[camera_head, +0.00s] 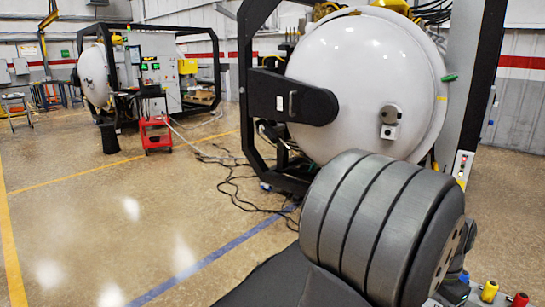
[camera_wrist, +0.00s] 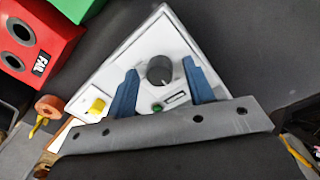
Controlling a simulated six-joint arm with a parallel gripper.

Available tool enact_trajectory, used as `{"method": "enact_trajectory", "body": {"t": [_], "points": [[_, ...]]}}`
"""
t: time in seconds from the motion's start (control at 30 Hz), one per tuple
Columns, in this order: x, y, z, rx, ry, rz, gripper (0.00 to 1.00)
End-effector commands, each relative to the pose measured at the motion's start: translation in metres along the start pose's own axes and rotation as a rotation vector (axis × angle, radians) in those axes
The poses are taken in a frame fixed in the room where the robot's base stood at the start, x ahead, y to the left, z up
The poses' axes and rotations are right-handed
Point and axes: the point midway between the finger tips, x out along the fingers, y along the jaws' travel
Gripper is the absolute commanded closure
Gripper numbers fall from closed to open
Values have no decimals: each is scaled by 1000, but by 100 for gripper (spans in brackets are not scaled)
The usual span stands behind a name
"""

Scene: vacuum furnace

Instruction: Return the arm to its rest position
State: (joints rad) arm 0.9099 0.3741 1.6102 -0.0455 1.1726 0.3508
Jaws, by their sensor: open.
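In the wrist view my gripper (camera_wrist: 160,67) has its two blue fingers apart. They point toward a white panel (camera_wrist: 190,45) with a black round knob (camera_wrist: 159,70). The knob appears between the fingertips; I cannot tell how far the fingers are from it, and no contact is clear. A small green button (camera_wrist: 157,107) and a yellow knob (camera_wrist: 97,106) are also on the panel. No object is held. My gripper does not show in the head view.
A red box (camera_wrist: 55,20) with dark round holes and a "FAIL" label is at the wrist view's upper left. In the head view, a white furnace door (camera_head: 365,75) in a black frame stands behind. A red cart (camera_head: 155,133) and cables (camera_head: 235,185) are on the open floor.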

Motion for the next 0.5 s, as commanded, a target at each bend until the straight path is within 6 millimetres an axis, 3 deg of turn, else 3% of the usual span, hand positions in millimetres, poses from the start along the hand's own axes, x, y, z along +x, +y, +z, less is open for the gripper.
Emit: {"method": "enact_trajectory", "body": {"t": [0.5], "points": [[0, 0, -1, 396, -17, 0, 52]]}}
